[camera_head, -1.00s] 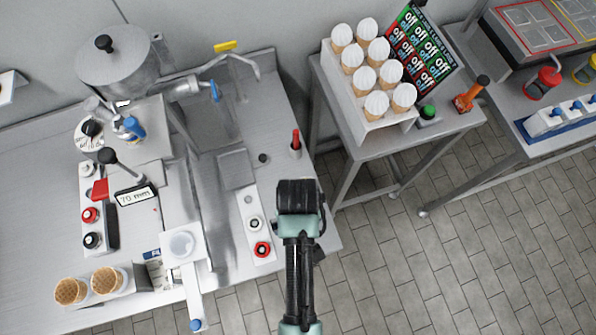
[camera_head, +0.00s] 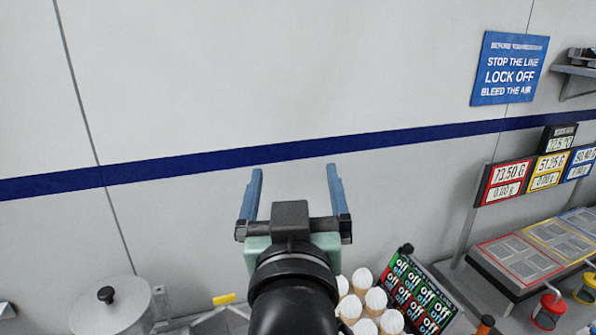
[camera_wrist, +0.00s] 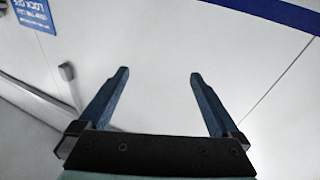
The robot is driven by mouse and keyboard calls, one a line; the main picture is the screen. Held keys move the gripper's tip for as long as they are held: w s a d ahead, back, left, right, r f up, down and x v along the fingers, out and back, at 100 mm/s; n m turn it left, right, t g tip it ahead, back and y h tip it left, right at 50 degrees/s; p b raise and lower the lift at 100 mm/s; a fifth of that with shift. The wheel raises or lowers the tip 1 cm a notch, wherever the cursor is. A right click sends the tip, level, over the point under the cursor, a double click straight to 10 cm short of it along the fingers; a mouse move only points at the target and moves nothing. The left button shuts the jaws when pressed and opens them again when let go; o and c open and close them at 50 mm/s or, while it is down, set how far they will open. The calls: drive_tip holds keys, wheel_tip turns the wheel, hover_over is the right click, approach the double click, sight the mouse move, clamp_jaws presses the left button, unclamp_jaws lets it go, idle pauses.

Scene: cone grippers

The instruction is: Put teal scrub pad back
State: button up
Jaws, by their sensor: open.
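My gripper (camera_head: 293,180) is raised in front of the pale wall, its two blue fingers spread apart with nothing between them. In the wrist view the open fingers (camera_wrist: 158,80) also stand empty against the wall. I cannot see a teal scrub pad in either current view. The teal-green part in the head view is my own wrist.
A lidded steel pot (camera_head: 112,308) stands at the lower left, near a yellow handle (camera_head: 224,299). Wrapped cones (camera_head: 362,300) and a panel of "off" labels (camera_head: 420,295) are at the lower right. Coloured weight displays (camera_head: 508,181) stand farther right. The wall ahead is clear.

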drive_tip(key=s+r+t, duration=0.4)
drive_tip(key=s+r, duration=0.2)
drive_tip(key=r, duration=0.4)
drive_tip(key=s+r+m+t, duration=0.1)
drive_tip(key=s+r+t, duration=0.3)
drive_tip(key=r, duration=0.6)
drive_tip(key=shift+s+d+r, duration=0.2)
drive_tip(key=shift+s+r, duration=0.1)
drive_tip(key=shift+s, duration=0.95)
